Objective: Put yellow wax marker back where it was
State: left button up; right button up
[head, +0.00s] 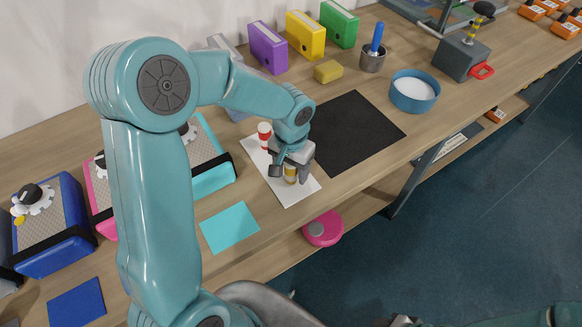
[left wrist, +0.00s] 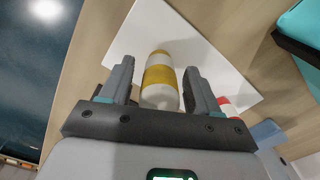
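The yellow wax marker (head: 290,174), white with a yellow band, is on a white sheet (head: 289,196) on the bench. My left gripper (head: 290,168) is over it in the head view, hiding part of it. In the left wrist view the marker (left wrist: 160,78) is between the two fingers of the left gripper (left wrist: 160,86), with a narrow gap on each side; the gripper looks open around it. A red and white marker (head: 264,134) stands on the same sheet, farther back. Only a cut-off bit of my right gripper (head: 404,321) shows at the bottom edge.
A black mat (head: 357,133) lies right of the sheet, a cyan card (head: 230,228) to its left. A blue bowl (head: 414,92), yellow sponge (head: 328,71) and metal cup (head: 372,58) stand behind. Binders (head: 267,47) line the wall. A pink round object (head: 323,229) is below the bench's front edge.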

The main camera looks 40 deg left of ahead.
pick_arm(q)
jog(key=shift+s+r, duration=0.1)
jog(key=shift+r, duration=0.05)
notch_tip(320, 180, up, 11)
jog(key=shift+r, duration=0.65)
jog(key=shift+f, duration=0.1)
